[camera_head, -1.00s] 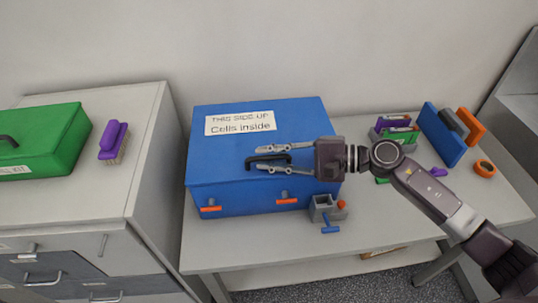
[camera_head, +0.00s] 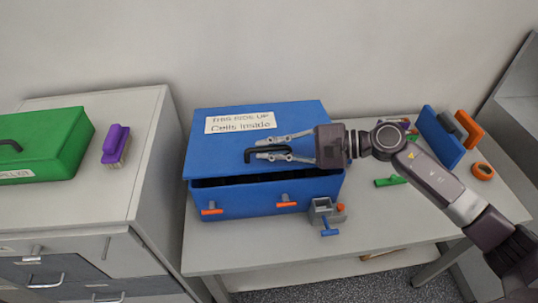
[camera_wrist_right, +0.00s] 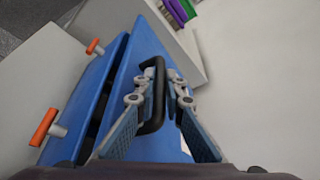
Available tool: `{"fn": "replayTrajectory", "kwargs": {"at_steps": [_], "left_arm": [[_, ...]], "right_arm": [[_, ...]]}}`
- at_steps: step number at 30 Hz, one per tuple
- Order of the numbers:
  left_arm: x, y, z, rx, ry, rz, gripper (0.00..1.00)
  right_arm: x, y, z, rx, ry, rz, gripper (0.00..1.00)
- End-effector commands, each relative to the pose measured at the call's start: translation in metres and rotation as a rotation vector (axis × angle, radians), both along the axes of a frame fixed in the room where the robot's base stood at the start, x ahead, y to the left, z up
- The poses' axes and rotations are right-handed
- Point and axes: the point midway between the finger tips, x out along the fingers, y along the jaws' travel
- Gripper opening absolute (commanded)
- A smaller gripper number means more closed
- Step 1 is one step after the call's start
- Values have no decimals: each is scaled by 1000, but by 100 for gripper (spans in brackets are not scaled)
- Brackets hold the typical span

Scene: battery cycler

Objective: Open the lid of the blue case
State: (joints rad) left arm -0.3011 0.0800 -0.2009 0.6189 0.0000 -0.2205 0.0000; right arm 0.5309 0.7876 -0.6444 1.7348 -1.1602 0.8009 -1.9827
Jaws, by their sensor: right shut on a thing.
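The blue case (camera_head: 240,200) stands on the table. Its lid (camera_head: 215,155) is raised a little at the front, with a dark gap between lid and body. The lid bears a white label (camera_head: 240,122) and a black handle (camera_head: 252,155). My right gripper (camera_head: 260,149) is shut on the handle; in the right wrist view the handle (camera_wrist_right: 158,95) runs between its fingers. The two orange-tipped latches (camera_head: 211,209) and (camera_head: 286,203) are on the case's front. My left gripper is not in view.
A small grey vise-like fixture (camera_head: 323,210) with a blue lever stands close by the case's front right corner. A blue panel (camera_head: 440,137) and an orange ring (camera_head: 482,171) stand at the right. A cabinet at left holds a green case (camera_head: 50,150) and a purple brush (camera_head: 116,145).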

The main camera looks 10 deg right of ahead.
Motion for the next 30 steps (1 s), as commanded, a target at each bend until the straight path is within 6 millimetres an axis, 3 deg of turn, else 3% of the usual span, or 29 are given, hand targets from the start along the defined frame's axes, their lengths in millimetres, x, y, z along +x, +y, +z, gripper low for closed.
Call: {"fn": "replayTrajectory", "kwargs": {"at_steps": [1, 3, 12, 21, 30], "left_arm": [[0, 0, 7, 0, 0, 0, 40], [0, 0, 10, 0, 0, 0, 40], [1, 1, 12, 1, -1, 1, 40], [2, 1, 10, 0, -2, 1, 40], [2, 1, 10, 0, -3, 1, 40]], "right_arm": [[5, 0, 18, 2, 23, -2, 0], [11, 0, 33, 3, 73, -2, 0], [39, 1, 82, 5, 290, -1, 0], [62, 1, 110, 7, 429, -1, 0], [70, 1, 119, 7, 477, -1, 0]]}}
